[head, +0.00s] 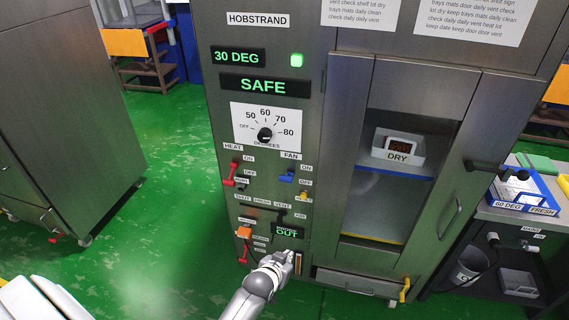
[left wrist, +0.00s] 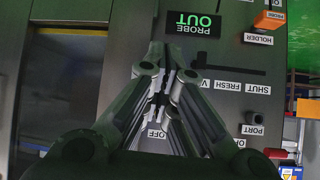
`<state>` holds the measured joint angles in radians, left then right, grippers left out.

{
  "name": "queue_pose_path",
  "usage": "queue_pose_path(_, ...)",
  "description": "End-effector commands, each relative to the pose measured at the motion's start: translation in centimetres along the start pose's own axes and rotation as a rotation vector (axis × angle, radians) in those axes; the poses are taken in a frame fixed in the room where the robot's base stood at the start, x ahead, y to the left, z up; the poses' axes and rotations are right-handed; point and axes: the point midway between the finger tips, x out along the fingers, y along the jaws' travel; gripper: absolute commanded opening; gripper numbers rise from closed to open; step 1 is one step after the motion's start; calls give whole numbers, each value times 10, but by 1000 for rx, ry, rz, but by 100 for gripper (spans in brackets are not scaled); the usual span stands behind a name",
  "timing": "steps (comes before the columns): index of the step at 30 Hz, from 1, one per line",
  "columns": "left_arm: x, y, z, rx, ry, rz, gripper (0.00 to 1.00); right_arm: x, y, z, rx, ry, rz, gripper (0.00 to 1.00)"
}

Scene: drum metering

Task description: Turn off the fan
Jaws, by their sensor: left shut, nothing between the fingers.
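The fan switch (head: 287,177) is a small blue lever on the steel cabinet front, under the FAN label (head: 291,155). ON and OFF labels stand to its right, ON above OFF. The lever sits between their heights, and I cannot tell for sure which way it is set. My left gripper (head: 288,260) is shut and empty, low in front of the panel, below the fan switch and the PROBE OUT display (head: 288,230). In the left wrist view, the shut fingers (left wrist: 160,83) cover part of the panel near an OFF label (left wrist: 155,134); the blue lever is not clearly seen there.
A red heat lever (head: 229,173), a yellow knob (head: 303,196) and a vent slider (head: 262,213) sit close by. An orange probe (head: 244,232) hangs lower left. The cabinet's glass door (head: 395,205) is to the right. Green floor (head: 165,225) is open at left.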

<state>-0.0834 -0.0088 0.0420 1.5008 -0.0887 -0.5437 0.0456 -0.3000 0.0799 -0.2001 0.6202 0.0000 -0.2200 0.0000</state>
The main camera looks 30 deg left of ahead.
Motion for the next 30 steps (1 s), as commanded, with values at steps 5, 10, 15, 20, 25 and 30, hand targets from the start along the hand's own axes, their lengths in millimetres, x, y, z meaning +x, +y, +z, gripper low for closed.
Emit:
queue_pose_path(5, -49, -29, -128, -55, 173, -55, 0, -22, 0, -2, 0, 0, 0, 0)
queue_pose_path(10, -95, -53, -206, -97, 294, -100, 0, -34, 1, -3, 0, 0, 0, 0)
queue_pose_path(15, -125, -67, -245, -123, 362, -126, 0, -39, 1, -4, 0, 0, 0, 0)
queue_pose_path(20, -134, -71, -255, -129, 381, -134, 0, -40, 1, -4, 0, 0, 0, 0)
queue_pose_path(25, -133, -71, -255, -129, 381, -134, 0, -39, 1, -3, 0, 0, 0, 0)
queue_pose_path(30, -132, -71, -255, -128, 381, -134, 0, -40, 1, -3, 0, 0, 0, 0)
